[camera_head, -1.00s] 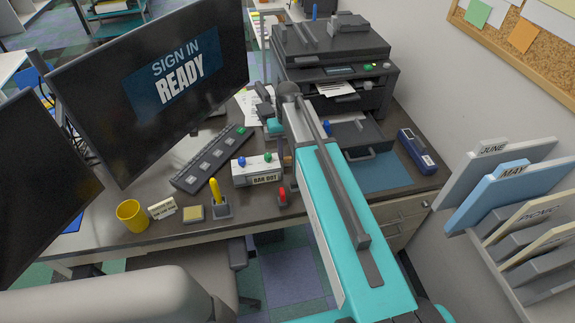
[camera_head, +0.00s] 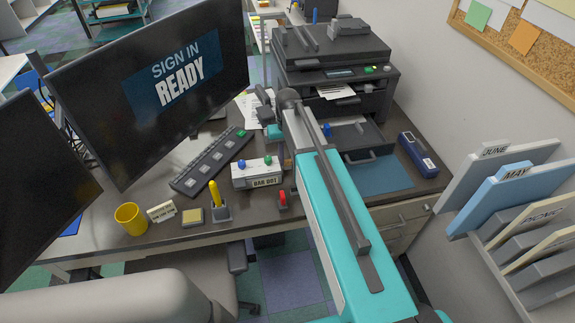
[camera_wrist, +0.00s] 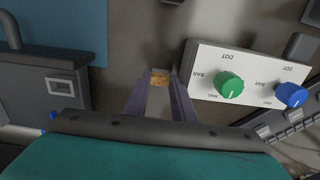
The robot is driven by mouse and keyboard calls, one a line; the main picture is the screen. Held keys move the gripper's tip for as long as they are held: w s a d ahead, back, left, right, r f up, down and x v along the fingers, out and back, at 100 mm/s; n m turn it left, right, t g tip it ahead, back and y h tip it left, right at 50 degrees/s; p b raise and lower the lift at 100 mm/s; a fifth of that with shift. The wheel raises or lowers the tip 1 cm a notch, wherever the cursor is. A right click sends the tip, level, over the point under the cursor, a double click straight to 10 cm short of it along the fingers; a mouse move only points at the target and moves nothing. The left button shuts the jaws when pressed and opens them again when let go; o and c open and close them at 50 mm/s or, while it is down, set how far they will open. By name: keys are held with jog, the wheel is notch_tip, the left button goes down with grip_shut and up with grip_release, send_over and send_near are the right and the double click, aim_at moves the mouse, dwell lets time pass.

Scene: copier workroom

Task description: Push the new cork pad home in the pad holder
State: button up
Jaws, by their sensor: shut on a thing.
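My gripper (camera_wrist: 160,83) points down at the desk in the wrist view, its two grey-purple fingers close together. A small brown, cork-coloured piece (camera_wrist: 160,77) shows between the fingertips; it looks like the cork pad, and the fingers are shut on it. Most of the piece is hidden by the fingers. I cannot make out the pad holder as a separate thing, nor whether the pad is seated in it. In the head view my teal arm covers most of the gripper and the spot below it.
A white BAR DOT box (camera_head: 257,173) with blue and green knobs stands close beside the gripper, also in the wrist view (camera_wrist: 245,75). The copier (camera_head: 335,70) has an open drawer (camera_head: 368,158). A red-topped item (camera_head: 283,198) and yellow-handled item (camera_head: 214,192) stand near the desk's front edge.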

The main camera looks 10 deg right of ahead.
aim_at(288, 160)
jog(key=shift+r+p, duration=1.15)
jog(key=shift+r, duration=0.8)
jog(key=shift+d, duration=0.15)
jog(key=w+d+r+p, duration=0.1)
jog(key=d+r+p, duration=0.1)
jog(key=d, duration=0.6)
jog(key=w+d+r+p, duration=0.2)
jog(key=d+r, duration=0.3)
jog(key=d, duration=0.3)
jog(key=shift+w+d+p, duration=0.15)
jog(key=shift+w+p, duration=0.1)
jog(key=shift+p, duration=0.2)
jog(key=shift+f, duration=0.15)
jog(key=shift+f+b, duration=1.3)
jog(key=shift+f, duration=1.4)
dwell(1.0)
